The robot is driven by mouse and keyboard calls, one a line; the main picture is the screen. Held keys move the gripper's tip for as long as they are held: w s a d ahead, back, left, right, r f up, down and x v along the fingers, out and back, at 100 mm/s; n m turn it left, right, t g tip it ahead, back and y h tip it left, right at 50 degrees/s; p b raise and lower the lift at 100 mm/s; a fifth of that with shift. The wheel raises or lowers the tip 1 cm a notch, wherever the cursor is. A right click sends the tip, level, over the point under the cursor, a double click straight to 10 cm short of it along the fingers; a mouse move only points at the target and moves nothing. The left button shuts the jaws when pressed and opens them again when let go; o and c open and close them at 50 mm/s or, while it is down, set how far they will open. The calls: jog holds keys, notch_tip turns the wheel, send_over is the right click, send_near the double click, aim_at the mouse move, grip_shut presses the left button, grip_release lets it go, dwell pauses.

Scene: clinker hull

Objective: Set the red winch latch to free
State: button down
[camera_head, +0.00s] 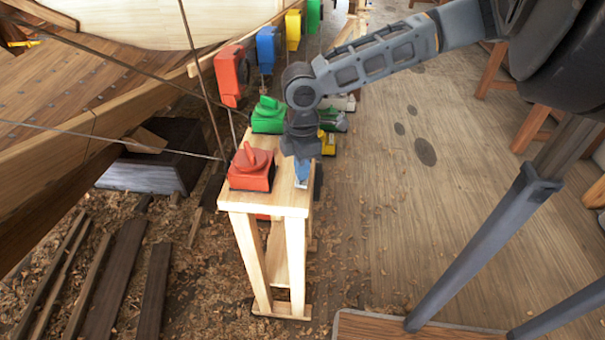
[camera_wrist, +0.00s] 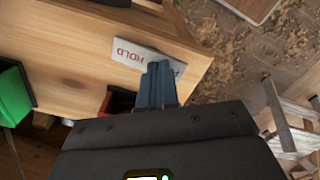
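The red winch (camera_head: 250,176) sits on top of the near end of the wooden bench (camera_head: 240,207). Its rounded red latch (camera_head: 250,157) has a raised fin pointing up and slightly left. My gripper (camera_head: 302,172) points down just right of the winch, apart from it, over the bench's right edge. Its blue fingers (camera_wrist: 158,85) are together with nothing seen between them. In the wrist view a white plate (camera_wrist: 132,54) reading HOLD lies on the wood beyond the fingertips, partly covered by them. A small red part (camera_wrist: 117,101) shows there beside the fingers, mostly hidden by my gripper.
A green winch (camera_head: 268,117) stands farther along, with a yellow one (camera_head: 327,143) partly behind my arm. Red (camera_head: 232,75), blue (camera_head: 267,47) and yellow (camera_head: 293,30) blocks hang along the hull. Thin ropes cross left of the bench. Open plank floor lies to the right.

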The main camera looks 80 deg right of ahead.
jog(key=shift+f, duration=0.3)
notch_tip(320, 180, up, 7)
jog(key=p, duration=0.6)
jog(key=shift+r+p, duration=0.1)
jog(key=shift+p, duration=0.3)
jog(key=shift+w, duration=0.1)
dwell(0.4)
